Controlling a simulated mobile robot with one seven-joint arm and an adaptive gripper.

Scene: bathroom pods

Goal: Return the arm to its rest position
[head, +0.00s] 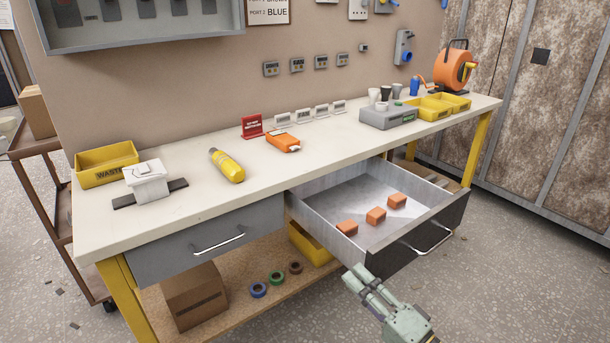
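My gripper (363,278) is at the bottom middle-right of the head view, in front of the workbench. It is beside the left front corner of the open drawer and apart from the drawer's handle (428,242). Its fingers point up and left toward the bench. Nothing shows between the fingers, but I cannot make out the gap between their tips. The rest of my arm runs out of the bottom edge of the view. The drawer (465,207) is pulled out and holds several orange blocks, one of them a block (376,215) in the middle.
A shut drawer (200,243) is at the left of the bench (215,200). The bench top bears a yellow bottle (227,166), an orange tool (283,142), a yellow waste bin (107,165) and a cable reel (455,70). A cardboard box (194,296) sits below. The floor at right is clear.

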